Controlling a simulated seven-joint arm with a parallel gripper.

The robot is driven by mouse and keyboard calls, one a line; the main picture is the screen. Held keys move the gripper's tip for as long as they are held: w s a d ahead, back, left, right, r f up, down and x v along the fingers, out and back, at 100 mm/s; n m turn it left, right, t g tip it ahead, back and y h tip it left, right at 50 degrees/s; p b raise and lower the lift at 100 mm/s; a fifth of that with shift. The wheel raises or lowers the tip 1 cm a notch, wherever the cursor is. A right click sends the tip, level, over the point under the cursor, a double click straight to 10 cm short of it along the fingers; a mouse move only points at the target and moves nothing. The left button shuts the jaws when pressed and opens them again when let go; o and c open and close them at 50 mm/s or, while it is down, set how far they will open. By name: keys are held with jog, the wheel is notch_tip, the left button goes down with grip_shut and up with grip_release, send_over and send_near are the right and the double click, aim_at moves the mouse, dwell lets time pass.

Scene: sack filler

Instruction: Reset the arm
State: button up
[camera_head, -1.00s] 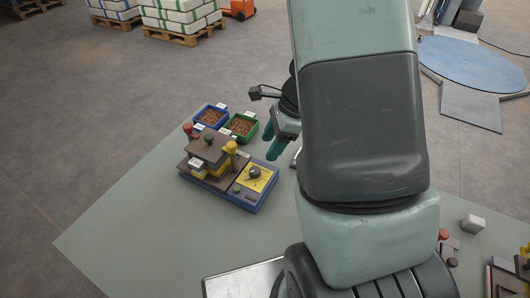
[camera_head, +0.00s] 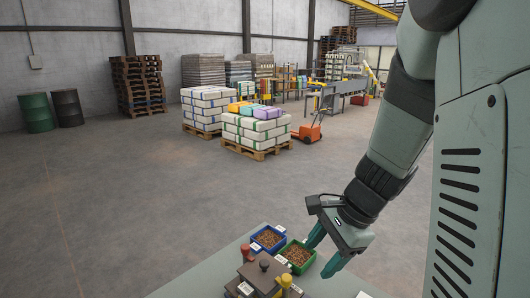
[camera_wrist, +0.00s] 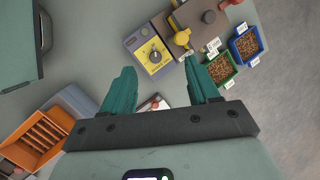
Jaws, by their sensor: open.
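My gripper (camera_head: 322,257) is open, with two teal fingers pointing down and left above the grey table (camera_head: 205,287). Nothing shows between the fingers in the wrist view (camera_wrist: 158,70). In the head view the fingers appear just right of a green tray (camera_head: 298,270) of brown pellets. A blue tray (camera_head: 257,247) of similar pellets stands left of it. Both trays also show right of the fingers in the wrist view, the green one (camera_wrist: 212,82) nearer and the blue one (camera_wrist: 236,56) farther. The forearm comes down from the upper right of the head view.
A brown-topped fixture (camera_wrist: 205,20) with knobs and a yellow dial panel (camera_wrist: 152,56) stands on the table. An orange slotted rack (camera_wrist: 38,140) is at lower left in the wrist view. Stacked sacks on pallets (camera_head: 255,128) and an orange pallet jack (camera_head: 307,133) stand across open floor.

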jog(key=s+a+r+n+t+h, duration=0.1)
jog(key=s+r+n+t+h, duration=0.3)
jog(key=s+r+n, duration=1)
jog(key=v, duration=0.3)
jog(key=shift+s+r, duration=0.15)
jog(key=shift+s, duration=0.1)
jog(key=shift+c, duration=0.2)
